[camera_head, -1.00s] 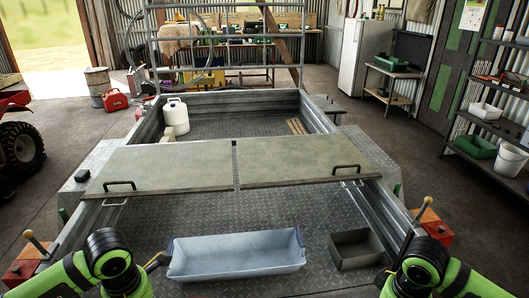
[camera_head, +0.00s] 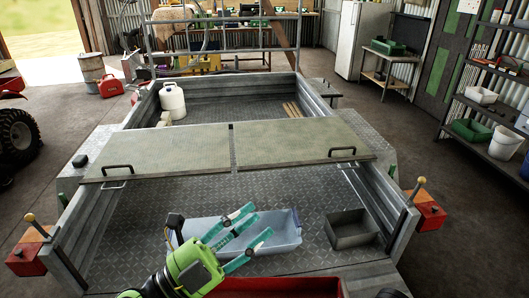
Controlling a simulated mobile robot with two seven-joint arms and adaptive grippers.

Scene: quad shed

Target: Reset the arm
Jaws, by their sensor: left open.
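My left gripper (camera_head: 257,223) comes in from the bottom, its teal fingers spread apart over the pale blue tray (camera_head: 284,243). Nothing shows between the fingers. The gripper and its green wrist hide part of the tray's left side and front. I cannot tell whether the fingers touch the tray. My right gripper is not in view.
A dark open box (camera_head: 352,230) sits right of the tray on the metal trailer bed. Two lids (camera_head: 165,152) with black handles lie across behind. A red object (camera_head: 285,288) shows at the bottom edge. Red boxes with levers (camera_head: 428,212) flank the bed. A white jug (camera_head: 172,100) stands farther back.

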